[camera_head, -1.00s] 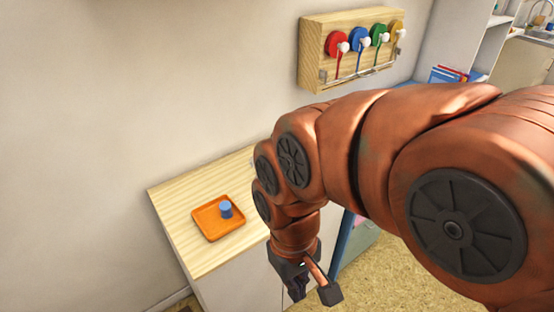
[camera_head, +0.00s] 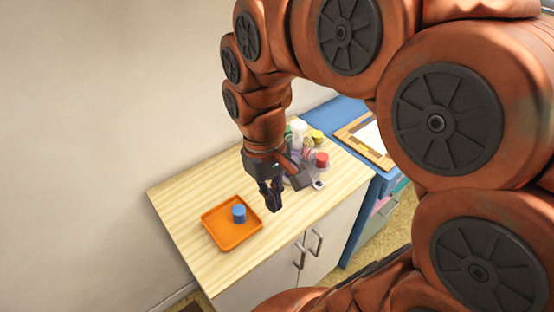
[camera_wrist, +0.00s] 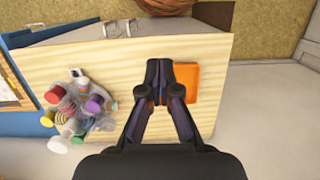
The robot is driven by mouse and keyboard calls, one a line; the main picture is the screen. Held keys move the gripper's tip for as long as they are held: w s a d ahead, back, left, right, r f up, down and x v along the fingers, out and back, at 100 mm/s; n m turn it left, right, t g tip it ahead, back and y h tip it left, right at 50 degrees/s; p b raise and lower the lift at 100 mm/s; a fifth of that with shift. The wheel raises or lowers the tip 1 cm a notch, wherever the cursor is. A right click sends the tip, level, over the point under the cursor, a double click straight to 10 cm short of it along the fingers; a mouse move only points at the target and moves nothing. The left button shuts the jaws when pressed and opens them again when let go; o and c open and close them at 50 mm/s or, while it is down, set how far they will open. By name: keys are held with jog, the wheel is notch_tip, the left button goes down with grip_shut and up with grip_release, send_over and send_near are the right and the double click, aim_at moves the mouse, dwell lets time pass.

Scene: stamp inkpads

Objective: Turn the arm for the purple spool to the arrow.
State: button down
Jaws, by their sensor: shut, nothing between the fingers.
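A cluster of coloured caps or spools on pale, see-through arms stands on the wooden counter; it shows in the head view behind and right of my gripper and at the left in the wrist view. I cannot make out which arm carries the purple spool. A small pale tag with a dark mark (camera_head: 318,184) is at the cluster's front; whether it is the arrow I cannot tell. My gripper (camera_head: 274,208) is shut and empty, pointing down above the counter, apart from the cluster.
An orange tray (camera_head: 215,228) with a blue cylinder (camera_head: 239,213) stands left of my gripper in the head view. Bare wooden counter (camera_head: 188,198) lies around it. A blue cabinet (camera_head: 345,112) with a framed board (camera_head: 370,138) adjoins at the right.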

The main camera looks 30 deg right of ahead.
aim_at(299, 146)
jog(key=w+d+f+b, duration=0.25)
jog(key=w+d, duration=0.45)
jog(key=w, duration=0.4)
jog(key=w+d+f+b, duration=0.1)
jog(key=w+d+f, duration=0.2)
jog(key=w+d, duration=0.65)
jog(key=shift+g, duration=0.4)
jog(key=shift+a+f+p, duration=0.25)
jog(key=shift+a+f, duration=0.1)
jog(key=shift+f, duration=1.2)
jog(key=shift+a+f+p, duration=0.25)
jog(key=shift+a+f, duration=0.1)
jog(key=shift+f, duration=1.15)
jog(key=shift+a+f+p, duration=0.25)
jog(key=shift+a+f, duration=0.1)
jog(key=shift+f, duration=1.2)
